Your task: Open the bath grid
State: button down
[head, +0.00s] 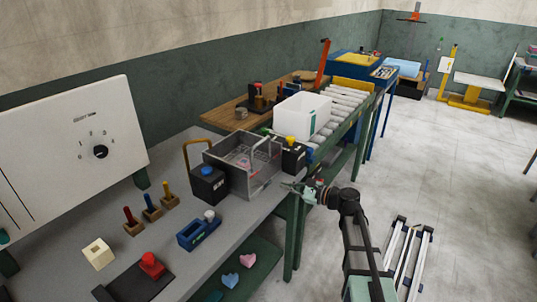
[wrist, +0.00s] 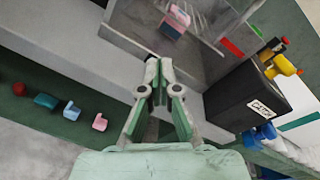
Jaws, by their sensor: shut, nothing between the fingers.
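The bath is a grey, see-through-walled tank (head: 262,182) on the bench's far end in the head view. A wire grid (head: 238,154) shows at its top, with a pale arched handle (head: 266,143) at its right side. I cannot tell how the grid is fastened. My gripper (head: 287,186) is shut and empty, just off the tank's front right side, by the bench edge. In the wrist view my gripper (wrist: 159,68) points at the tank wall (wrist: 196,62), apart from the handle. A pink block (wrist: 176,22) shows through the wall.
Black boxes flank the bath, one left (head: 208,186) and one right (head: 293,159); the right one also shows in the wrist view (wrist: 240,100). A white bin (head: 302,115) stands on rollers behind. Coloured pieces (head: 239,270) lie on the lower shelf.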

jog(key=w+d+r+m+t+y, duration=0.1)
jog(key=w+r+m+t+y, duration=0.2)
jog(key=r+m, duration=0.5)
jog(key=p+x, duration=0.2)
jog(key=x, duration=0.7)
jog(key=shift+w+a+p, duration=0.25)
jog(key=shift+a+p, duration=0.05)
jog(key=shift+a, duration=0.05)
